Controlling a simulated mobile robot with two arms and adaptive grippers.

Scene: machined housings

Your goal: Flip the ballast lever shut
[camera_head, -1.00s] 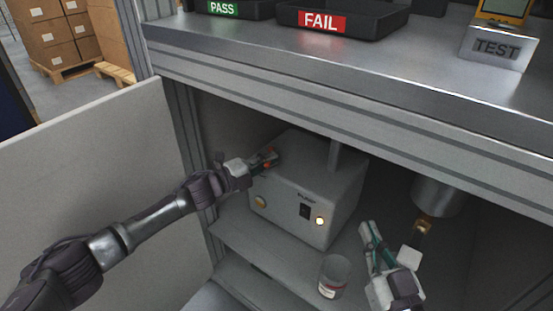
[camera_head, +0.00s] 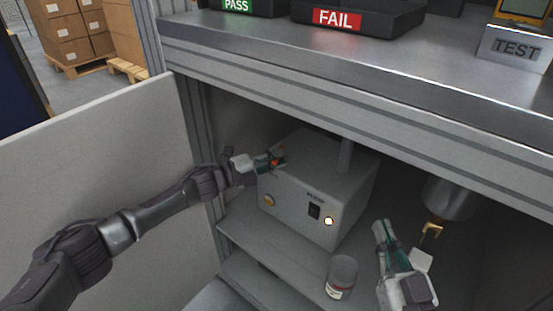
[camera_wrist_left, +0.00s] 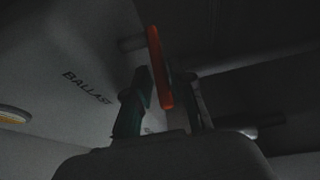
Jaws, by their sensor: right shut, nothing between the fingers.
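The ballast lever is an orange-red bar (camera_wrist_left: 160,68) in the left wrist view. It stands beside the printed word BALLAST on a pale housing. In the head view a bit of its orange (camera_head: 275,162) shows at my left gripper (camera_head: 281,157), over the top left of the grey pump box (camera_head: 315,190). In the left wrist view the lever lies between the fingers of my left gripper (camera_wrist_left: 166,92); whether they press on it is too dark to tell. My right gripper (camera_head: 382,228) is shut and empty, right of the box.
A clear jar (camera_head: 341,276) stands in front of the box. A metal cylinder with a brass fitting (camera_head: 432,230) hangs at the right. The workbench edge (camera_head: 350,105) overhangs the cabinet, and its open door (camera_head: 90,170) is at the left.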

